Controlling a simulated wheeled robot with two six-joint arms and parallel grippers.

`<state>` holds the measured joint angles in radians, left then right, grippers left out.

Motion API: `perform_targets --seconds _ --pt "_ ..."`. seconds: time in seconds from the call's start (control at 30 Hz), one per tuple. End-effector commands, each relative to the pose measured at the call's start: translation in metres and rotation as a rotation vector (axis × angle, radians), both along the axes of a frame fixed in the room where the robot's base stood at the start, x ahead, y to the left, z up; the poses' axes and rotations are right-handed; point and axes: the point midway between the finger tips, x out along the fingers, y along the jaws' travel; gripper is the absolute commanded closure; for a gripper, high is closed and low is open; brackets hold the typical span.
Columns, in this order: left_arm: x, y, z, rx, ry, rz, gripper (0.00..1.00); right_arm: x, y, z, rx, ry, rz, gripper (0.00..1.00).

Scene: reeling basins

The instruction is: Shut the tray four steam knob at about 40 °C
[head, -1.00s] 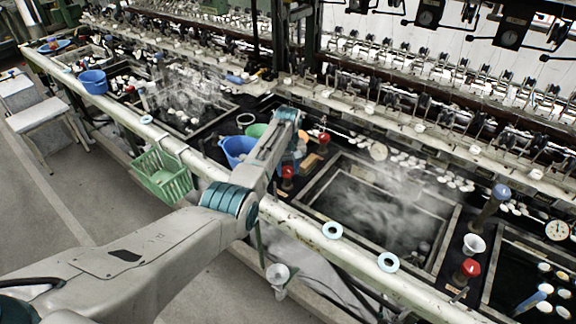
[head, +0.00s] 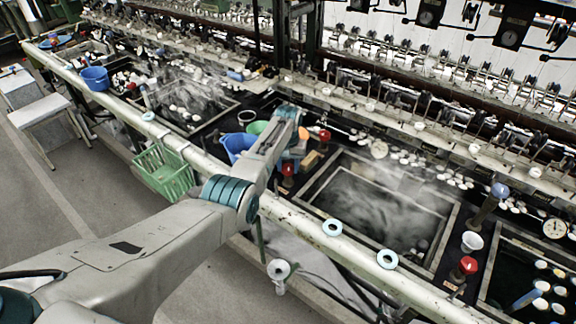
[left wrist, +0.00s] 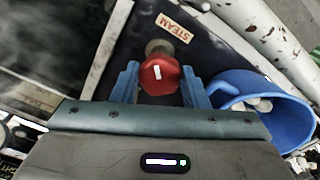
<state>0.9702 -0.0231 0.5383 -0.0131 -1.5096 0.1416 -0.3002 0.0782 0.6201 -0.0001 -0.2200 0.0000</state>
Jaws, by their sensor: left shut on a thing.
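In the left wrist view a red steam knob (left wrist: 160,74) with a white mark on top sits between the two blue fingers of my left gripper (left wrist: 160,84), which is shut on it. A STEAM label (left wrist: 174,28) lies beside it. In the head view the red knob (head: 288,169) shows at the near left corner of a steaming basin (head: 322,182), below my left arm's wrist. The fingertips are mostly hidden there. A pale round dial (head: 379,149) stands behind the basin; its reading is too small to tell. My right gripper is out of view.
A blue bucket (left wrist: 268,112) with pale contents stands close beside my left gripper. A pale front rail (head: 300,220) carries two pale blue rings. A green basket (head: 163,172) hangs at left.

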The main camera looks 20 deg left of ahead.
Motion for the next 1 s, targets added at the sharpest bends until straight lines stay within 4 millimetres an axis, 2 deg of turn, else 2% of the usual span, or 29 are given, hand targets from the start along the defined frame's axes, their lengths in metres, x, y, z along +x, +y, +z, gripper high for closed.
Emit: perform_targets --seconds 0.17,0.2,0.27,0.3,0.67,0.83,1.0 --pt "0.001 0.0 0.002 -0.001 -0.004 0.001 0.82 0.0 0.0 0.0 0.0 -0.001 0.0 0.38" --pt "0.001 0.0 0.002 0.0 -0.004 0.001 0.52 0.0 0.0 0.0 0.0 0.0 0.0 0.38" --pt "0.001 0.0 0.001 0.0 -0.003 0.001 0.4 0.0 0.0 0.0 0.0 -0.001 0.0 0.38" --pt "0.001 0.0 0.001 0.0 -0.003 0.001 0.38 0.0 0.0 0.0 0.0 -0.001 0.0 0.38" --pt "0.001 0.0 0.006 -0.001 -0.004 0.001 0.38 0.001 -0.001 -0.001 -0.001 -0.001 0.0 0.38" --pt "0.001 0.0 0.029 0.0 -0.006 0.001 0.38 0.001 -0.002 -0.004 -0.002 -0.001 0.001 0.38" --pt "0.002 0.0 0.064 0.0 -0.008 0.001 0.38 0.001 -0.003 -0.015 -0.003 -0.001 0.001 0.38"
